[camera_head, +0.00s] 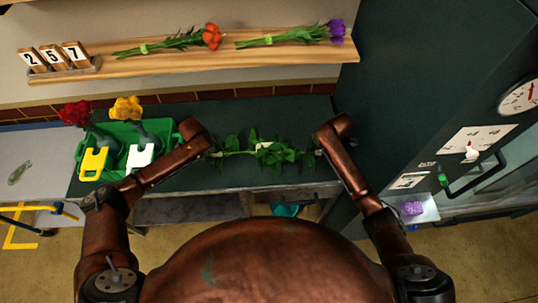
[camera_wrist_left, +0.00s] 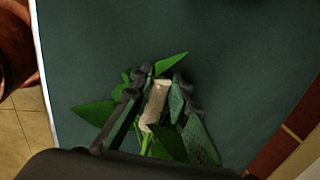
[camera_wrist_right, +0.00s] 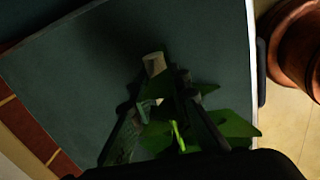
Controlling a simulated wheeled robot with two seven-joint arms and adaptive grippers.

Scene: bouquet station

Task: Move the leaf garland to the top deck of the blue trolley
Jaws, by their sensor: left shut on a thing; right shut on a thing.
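The leaf garland (camera_head: 268,154), a string of green leaves with pale end pieces, stretches left to right between my grippers over the dark green bench. My left gripper (camera_head: 212,153) is shut on its left end; the left wrist view shows a pale tan piece (camera_wrist_left: 156,98) between the fingers. My right gripper (camera_head: 319,151) is shut on its right end, with a pale piece (camera_wrist_right: 153,64) at the fingers in the right wrist view. I cannot tell whether the garland touches the bench. A pale deck with blue edging (camera_head: 42,148), seemingly the blue trolley, is at far left, partly cut off.
A wooden shelf (camera_head: 200,62) with bouquets runs behind. A dark cabinet (camera_head: 420,90) bounds the right. A small green item (camera_head: 20,173) lies on the pale deck.

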